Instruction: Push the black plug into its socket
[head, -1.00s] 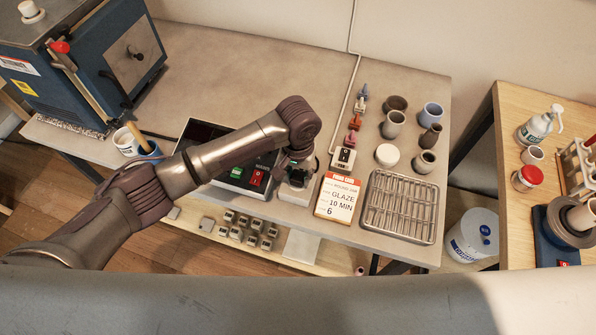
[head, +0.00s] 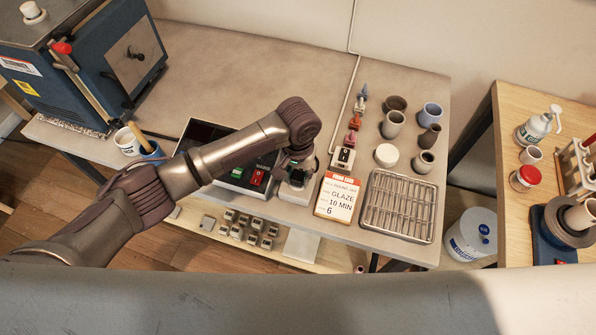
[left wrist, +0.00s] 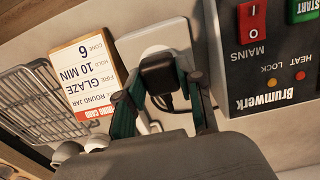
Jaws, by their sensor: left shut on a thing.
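The black plug (left wrist: 160,74) sits between the fingers of my left gripper (left wrist: 160,88) in the left wrist view. The gripper is shut on it. The plug is over a pale grey socket block (left wrist: 157,36), with its cable running below it between the fingers. The plug covers the socket's holes, so I cannot tell how far in it sits. In the head view my left gripper (head: 297,171) points down over the socket block (head: 291,195) at the table's front edge, and the plug is mostly hidden there. My right gripper is not in view.
The control box (left wrist: 268,60) with a red mains switch (left wrist: 252,22) stands close beside the socket block. On its other side are the firing card (head: 337,197) and a wire rack (head: 400,207). Several small pots and a rocker-switch block (head: 343,157) stand behind.

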